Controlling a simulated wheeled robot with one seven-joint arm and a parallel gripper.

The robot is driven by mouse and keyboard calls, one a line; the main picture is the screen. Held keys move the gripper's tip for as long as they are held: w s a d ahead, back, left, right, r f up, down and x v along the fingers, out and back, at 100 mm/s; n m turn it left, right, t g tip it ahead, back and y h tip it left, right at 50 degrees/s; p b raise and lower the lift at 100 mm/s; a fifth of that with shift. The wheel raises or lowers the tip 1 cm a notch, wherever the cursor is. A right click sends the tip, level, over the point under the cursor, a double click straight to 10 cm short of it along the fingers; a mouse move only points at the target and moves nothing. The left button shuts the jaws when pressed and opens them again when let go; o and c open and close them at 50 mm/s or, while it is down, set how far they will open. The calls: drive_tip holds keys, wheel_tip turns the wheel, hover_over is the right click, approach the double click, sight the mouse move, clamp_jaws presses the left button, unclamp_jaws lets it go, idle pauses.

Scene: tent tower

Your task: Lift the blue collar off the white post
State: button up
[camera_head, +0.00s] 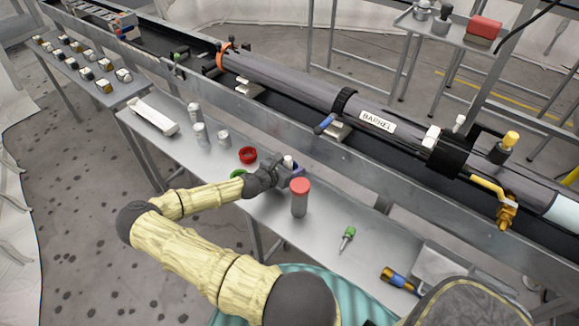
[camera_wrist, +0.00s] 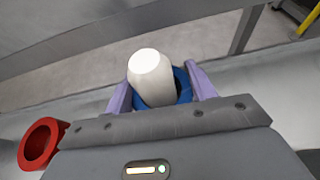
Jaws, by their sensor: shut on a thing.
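The white post (camera_wrist: 150,68) stands up through the blue collar (camera_wrist: 184,84) in the wrist view. The collar is around the post, and its lower part is hidden behind my gripper body. My gripper (camera_wrist: 160,88) has its purple fingers on either side of the collar and is shut on it. In the head view my gripper (camera_head: 290,172) is at the bench, and the top of the white post (camera_head: 288,160) shows just beyond it. The collar is mostly hidden there. I cannot tell whether the collar is raised from the post's base.
A red ring (camera_head: 248,155) lies left of my gripper, with a green ring (camera_head: 238,174) partly behind my arm. A grey cylinder with a red top (camera_head: 300,197) stands close on the right. A green-handled screwdriver (camera_head: 347,236) lies farther right. The long barrel (camera_head: 300,84) runs behind the bench.

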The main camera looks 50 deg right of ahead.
sight(285, 162)
drive_tip(key=shift+w+a+r+p, duration=0.1)
drive_tip(key=shift+a+r+p, duration=0.15)
drive_tip(key=shift+r+p, duration=0.45)
drive_tip(key=shift+d+r+p, duration=0.1)
drive_tip(key=shift+r+p, duration=0.45)
drive_tip(key=shift+r, duration=0.45)
drive_tip(key=shift+r+p, duration=2.5)
drive_tip(key=shift+r, duration=0.5)
